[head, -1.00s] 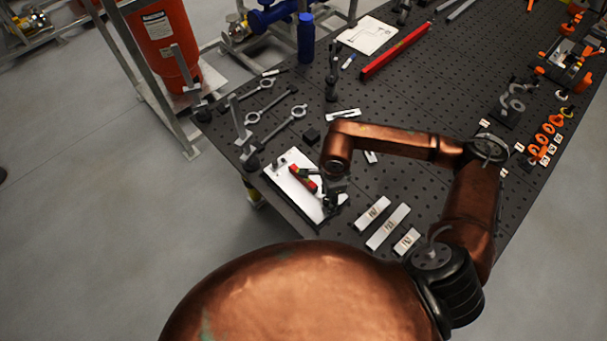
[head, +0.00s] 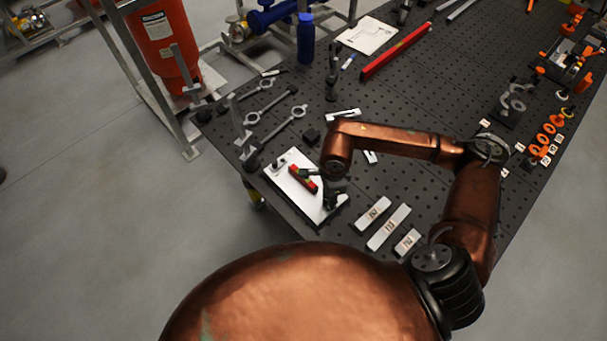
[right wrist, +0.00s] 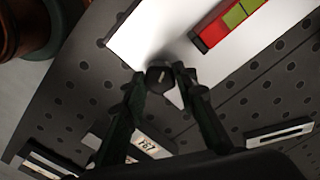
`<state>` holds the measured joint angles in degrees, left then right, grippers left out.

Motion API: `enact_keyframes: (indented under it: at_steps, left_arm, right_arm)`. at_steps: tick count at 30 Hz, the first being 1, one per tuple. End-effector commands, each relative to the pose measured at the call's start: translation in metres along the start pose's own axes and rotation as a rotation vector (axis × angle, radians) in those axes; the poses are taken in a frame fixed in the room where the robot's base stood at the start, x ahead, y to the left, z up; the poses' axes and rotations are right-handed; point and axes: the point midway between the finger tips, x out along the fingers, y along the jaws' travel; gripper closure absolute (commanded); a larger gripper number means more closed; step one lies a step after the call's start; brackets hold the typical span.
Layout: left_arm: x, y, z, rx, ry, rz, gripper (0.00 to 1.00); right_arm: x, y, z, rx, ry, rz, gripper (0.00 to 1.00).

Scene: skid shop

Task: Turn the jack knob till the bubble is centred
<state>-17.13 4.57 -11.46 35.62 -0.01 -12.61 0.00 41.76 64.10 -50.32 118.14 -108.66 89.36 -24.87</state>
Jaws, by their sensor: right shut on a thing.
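A white plate (head: 288,182) lies at the near left edge of the dark perforated table. A red level (head: 304,180) lies on it; its green vial (right wrist: 236,15) shows in the right wrist view, but I cannot make out the bubble. My right gripper (head: 334,200) is at the plate's near right corner. In the right wrist view its two fingers (right wrist: 162,74) are shut on a small dark knob (right wrist: 158,75) beside the white plate (right wrist: 150,38). In the head view the knob is mostly hidden by the gripper. My left gripper is not in view.
White labelled blocks (head: 389,228) lie right of the plate. Grey eye-ended rods (head: 277,127) and upright clamps lie beyond it. A long red bar (head: 396,50) and a paper sheet (head: 368,35) are farther back. Orange parts (head: 546,140) sit at the right.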

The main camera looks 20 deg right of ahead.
Motion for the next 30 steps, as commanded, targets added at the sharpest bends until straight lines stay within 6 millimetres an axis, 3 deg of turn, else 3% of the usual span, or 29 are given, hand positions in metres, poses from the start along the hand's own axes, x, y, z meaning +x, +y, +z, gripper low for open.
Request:
enact_keyframes:
  at_steps: [8,19,30]
  left_arm:
    - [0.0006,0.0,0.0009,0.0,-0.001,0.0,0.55]
    - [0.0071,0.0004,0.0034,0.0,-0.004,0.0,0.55]
    - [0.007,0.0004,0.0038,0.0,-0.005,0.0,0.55]
  right_arm:
    - [0.0003,-0.0002,0.0001,0.015,0.0,0.0,0.93]
    - [0.0017,0.0006,0.0006,0.4,0.0,0.001,0.93]
    - [0.0023,0.0016,0.0007,0.421,0.001,0.004,0.93]
